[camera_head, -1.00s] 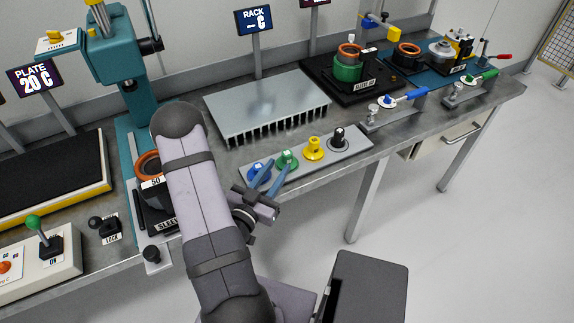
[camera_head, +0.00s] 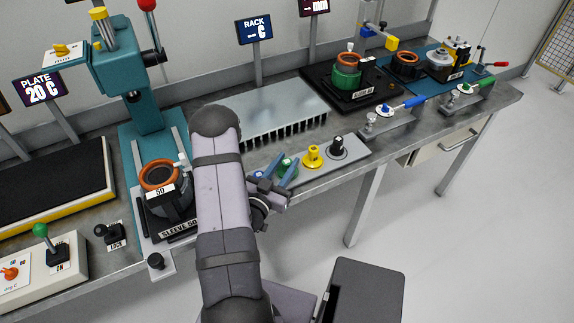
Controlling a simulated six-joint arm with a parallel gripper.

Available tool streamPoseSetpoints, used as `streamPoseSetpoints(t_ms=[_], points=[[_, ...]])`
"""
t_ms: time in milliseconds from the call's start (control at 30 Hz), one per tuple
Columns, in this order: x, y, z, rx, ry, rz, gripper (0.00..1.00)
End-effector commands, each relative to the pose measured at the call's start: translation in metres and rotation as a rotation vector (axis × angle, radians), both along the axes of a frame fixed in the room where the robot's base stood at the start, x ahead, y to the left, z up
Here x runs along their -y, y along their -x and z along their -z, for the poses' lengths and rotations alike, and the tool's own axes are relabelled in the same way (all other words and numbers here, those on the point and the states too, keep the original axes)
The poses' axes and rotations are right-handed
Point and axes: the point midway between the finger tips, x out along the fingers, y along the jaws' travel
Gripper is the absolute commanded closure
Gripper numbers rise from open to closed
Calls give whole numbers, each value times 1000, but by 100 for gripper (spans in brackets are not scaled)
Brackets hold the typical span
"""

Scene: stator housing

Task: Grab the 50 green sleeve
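My gripper (camera_head: 286,161) is open, its two blue fingers apart over the front of the grey tool strip. A small green flanged piece (camera_head: 287,168) on that strip shows between the fingers; whether they touch it is not clear. A larger green ring-shaped part (camera_head: 346,77) with an orange ring on top sits on a black labelled stand at the back right, away from my gripper. An orange ring marked 50 (camera_head: 160,175) sits on a dark fixture labelled SLEEVE 50, under the teal press on the left. No green shows on that fixture.
The grey strip (camera_head: 354,165) also holds a yellow piece (camera_head: 313,156) and a black piece (camera_head: 337,147). A finned metal rack (camera_head: 282,108) lies behind it. The teal press (camera_head: 131,70) stands left of my arm. Toggle clamps (camera_head: 400,105) stand right.

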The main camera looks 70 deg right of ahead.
Motion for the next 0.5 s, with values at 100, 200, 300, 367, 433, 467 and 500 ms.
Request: streamPoseSetpoints(t_ms=[100,200,300,367,433,467,500], points=[[7,1,0,0,-1,0,72],[9,2,0,-1,-1,0,72],[9,1,1,-1,-1,-1,72],[8,1,1,-1,-1,-1,74],[8,1,1,-1,-1,-1,91],[8,1,0,-1,-1,-1,98],[8,1,0,-1,-1,-1,100]])
